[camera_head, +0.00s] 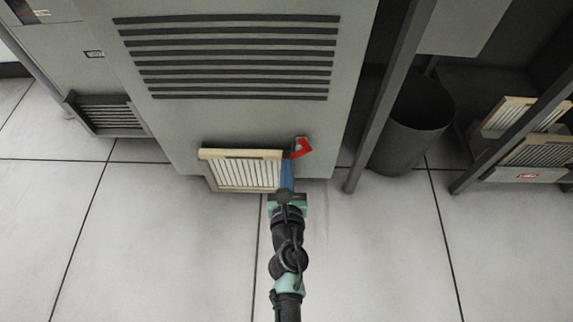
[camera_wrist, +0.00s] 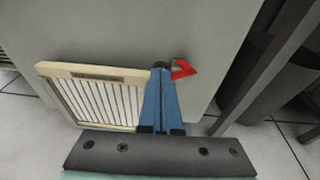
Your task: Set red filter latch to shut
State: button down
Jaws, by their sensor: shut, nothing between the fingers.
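The red filter latch (camera_head: 302,148) is on the lower front of the grey cabinet, just right of the upper right corner of the cream-framed filter (camera_head: 241,170). In the wrist view the red latch (camera_wrist: 183,69) points to the right from a dark piece at the fingertips. My gripper (camera_head: 288,162) has blue fingers, shut together with nothing between them. In the wrist view its tips (camera_wrist: 161,68) are right beside the latch's left end; I cannot tell whether they touch. The fingers cover part of the filter's right edge and the latch's left end.
The grey cabinet (camera_head: 232,122) has dark vent slots above the filter. A dark bin (camera_head: 411,125) and slanted metal posts (camera_head: 392,90) stand to the right. More filters (camera_head: 535,150) lie on a rack at far right. The tiled floor (camera_head: 150,250) in front is clear.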

jog(key=shift+w+f, duration=0.1)
jog(key=shift+w, duration=0.35)
dwell(0.3)
jog(key=shift+w+a+h+b, duration=0.1)
jog(key=shift+a+h+b, duration=0.2)
jog(key=shift+b, duration=0.15)
jog(key=shift+w+a+m+h+b, duration=0.15)
jog(key=shift+a+m+h+b, duration=0.2)
jog(key=shift+m+h+b, duration=0.2)
jog(key=shift+m+h, duration=0.25)
jog(key=shift+w+a+b, duration=0.35)
jog(key=shift+w+a, duration=1.05)
jog(key=shift+a, duration=0.25)
jog(key=shift+w+a, duration=0.1)
